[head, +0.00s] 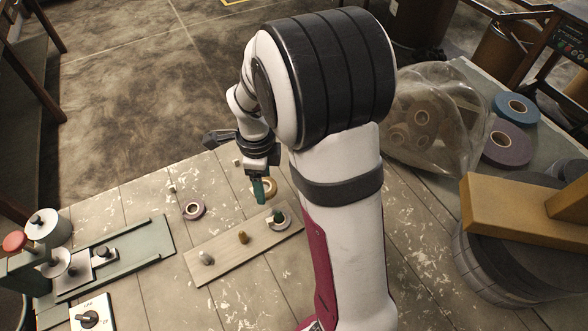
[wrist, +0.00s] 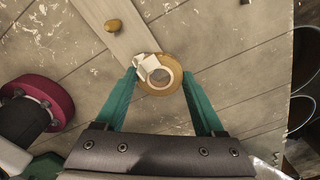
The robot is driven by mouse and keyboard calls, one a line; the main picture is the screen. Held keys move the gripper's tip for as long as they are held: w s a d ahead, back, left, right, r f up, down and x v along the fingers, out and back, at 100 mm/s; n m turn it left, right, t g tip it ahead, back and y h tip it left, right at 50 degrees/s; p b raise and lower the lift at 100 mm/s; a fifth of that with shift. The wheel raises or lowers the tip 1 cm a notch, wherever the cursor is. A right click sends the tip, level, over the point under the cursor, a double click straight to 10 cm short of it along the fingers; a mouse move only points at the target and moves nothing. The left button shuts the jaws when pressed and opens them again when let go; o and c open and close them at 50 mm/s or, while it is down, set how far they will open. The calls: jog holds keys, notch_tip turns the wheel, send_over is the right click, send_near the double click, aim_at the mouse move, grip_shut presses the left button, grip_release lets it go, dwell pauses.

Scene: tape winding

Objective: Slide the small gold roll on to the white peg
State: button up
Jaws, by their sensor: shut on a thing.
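The small gold roll (wrist: 174,85) is between the two teal fingers of my gripper (wrist: 160,76) in the wrist view, and the fingers are shut on its sides. In the head view the gold roll (head: 270,187) shows partly behind my gripper (head: 262,192), just beyond the peg board.
A brown peg (head: 243,237) stands mid-board. A green-based device (head: 125,258) is further left.

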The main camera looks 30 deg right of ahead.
jog(key=s+a, duration=0.2)
jog(key=a, duration=0.9)
send_over(201, 253)
jog(key=shift+w+d+r, duration=0.1)
jog(key=shift+w+d, duration=0.05)
jog(key=shift+a, duration=0.2)
jog(key=shift+f, duration=1.95)
notch_tip(201, 253, down, 3)
jog(key=shift+r, duration=0.1)
jog(key=o, duration=1.3)
